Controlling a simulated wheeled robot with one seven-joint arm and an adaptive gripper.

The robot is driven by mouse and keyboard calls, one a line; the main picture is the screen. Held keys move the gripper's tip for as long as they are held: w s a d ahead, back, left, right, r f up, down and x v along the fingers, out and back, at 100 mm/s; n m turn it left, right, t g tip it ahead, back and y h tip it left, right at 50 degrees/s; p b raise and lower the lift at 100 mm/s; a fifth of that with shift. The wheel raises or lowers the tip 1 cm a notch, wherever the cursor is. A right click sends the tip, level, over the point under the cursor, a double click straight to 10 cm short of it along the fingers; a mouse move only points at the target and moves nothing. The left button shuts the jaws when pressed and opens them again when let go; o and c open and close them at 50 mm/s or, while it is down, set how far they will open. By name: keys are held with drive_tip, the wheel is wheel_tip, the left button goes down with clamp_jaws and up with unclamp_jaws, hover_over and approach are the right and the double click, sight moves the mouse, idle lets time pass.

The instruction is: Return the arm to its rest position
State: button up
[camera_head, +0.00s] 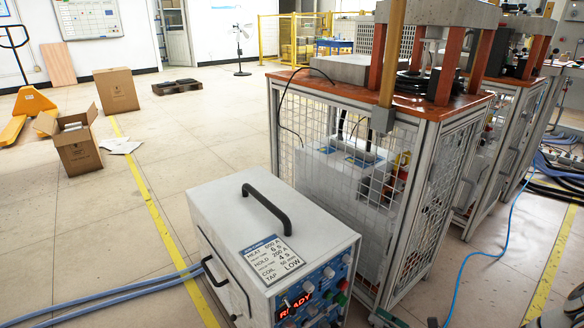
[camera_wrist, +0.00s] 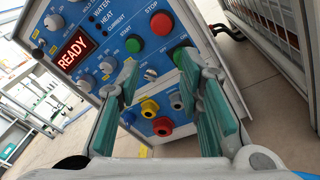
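My gripper (camera_wrist: 158,68) shows in the wrist view with its two green-padded fingers apart. Nothing is held between them. The front panel of the induction heater (camera_wrist: 150,55) is beyond the fingers, tilted in the picture. Its red display (camera_wrist: 75,53) reads READY. A green button (camera_wrist: 135,43) and a red button (camera_wrist: 161,24) are visible above the fingertips. The right finger partly covers another green button. I cannot tell whether a fingertip touches the panel. In the head view the heater (camera_head: 225,205) is a white box with a black handle, and its panel faces right.
A mesh-sided cabinet (camera_head: 345,165) with an orange top stands just behind and right of the heater. Blue hoses (camera_head: 120,292) run along the floor at the left. Cardboard boxes (camera_head: 116,90) stand further back. Open floor (camera_head: 165,150) lies left of the cabinet.

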drive_tip(key=s+a+r+n+g+h, duration=0.1)
drive_tip(key=s+a+r+n+g, duration=0.2)
drive_tip(key=r+n+g, duration=0.55)
drive_tip(key=s+a+r+n+g, duration=0.1)
drive_tip(key=s+a+r+n, duration=0.35)
drive_tip(key=r, duration=0.85)
drive_tip(key=s+a+r+n+g+h, duration=0.15)
drive_tip(key=r+n+g, duration=0.35)
drive_tip(key=r+n, duration=0.5)
drive_tip(key=s+d+r+n+t+h+p, duration=0.1)
drive_tip(key=s+r+n+h, duration=0.45)
drive_tip(key=s, duration=0.65)
drive_tip(key=s+d+r+n+t+h, duration=0.1)
drive_tip(key=s+r+n+h, duration=0.5)
drive_tip(key=s, duration=0.6)
wheel_tip(320, 180, up, 41)
drive_tip(key=t+y+p, duration=0.1)
drive_tip(key=t+p, duration=0.3)
drive_tip(key=p, duration=3.4)
drive_tip(key=shift+w, duration=0.15)
drive_tip(key=shift+a, duration=0.2)
